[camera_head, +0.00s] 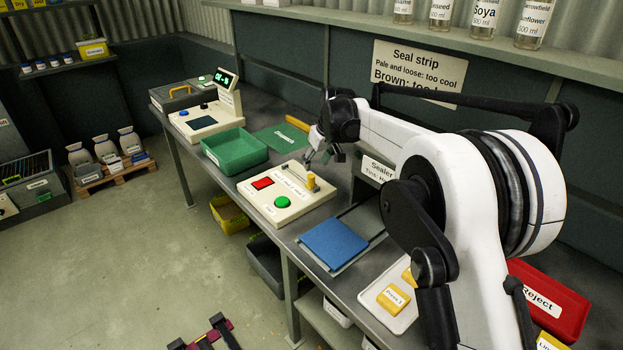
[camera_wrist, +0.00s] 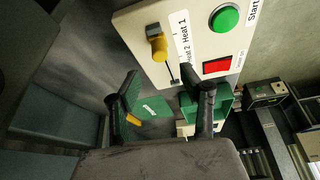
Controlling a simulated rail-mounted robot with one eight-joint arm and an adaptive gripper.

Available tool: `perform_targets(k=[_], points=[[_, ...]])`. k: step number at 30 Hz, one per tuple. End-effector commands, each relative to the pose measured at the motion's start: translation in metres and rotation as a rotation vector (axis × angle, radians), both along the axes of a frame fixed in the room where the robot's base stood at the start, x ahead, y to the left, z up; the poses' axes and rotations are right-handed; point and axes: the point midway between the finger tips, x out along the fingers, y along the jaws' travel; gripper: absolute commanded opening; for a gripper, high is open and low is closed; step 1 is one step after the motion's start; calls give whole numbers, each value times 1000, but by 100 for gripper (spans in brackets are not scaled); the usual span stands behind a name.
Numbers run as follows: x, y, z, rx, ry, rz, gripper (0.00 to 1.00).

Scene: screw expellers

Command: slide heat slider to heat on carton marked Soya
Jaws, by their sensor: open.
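No carton marked Soya can be made out.
A green tray (camera_head: 234,151) stands beyond the panel, and a blue pad (camera_head: 335,243) lies nearer. A yellow block marked "Press 1" (camera_head: 393,298) rests on a white tray. A bottle marked Soya (camera_head: 485,16) stands on the shelf. A red Reject tray (camera_head: 547,303) is at right.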

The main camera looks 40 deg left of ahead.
Motion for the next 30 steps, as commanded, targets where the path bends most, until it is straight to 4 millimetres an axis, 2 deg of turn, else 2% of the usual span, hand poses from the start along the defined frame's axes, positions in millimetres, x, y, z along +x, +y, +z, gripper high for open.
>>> perform_targets(k=[6, 15, 21, 29, 30], points=[[5, 15, -39, 0, 0, 1, 41], [11, 29, -75, 0, 0, 0, 41], [12, 32, -83, 0, 0, -1, 41], [12, 32, -84, 0, 0, -1, 41], [12, 32, -84, 0, 0, -1, 37]])
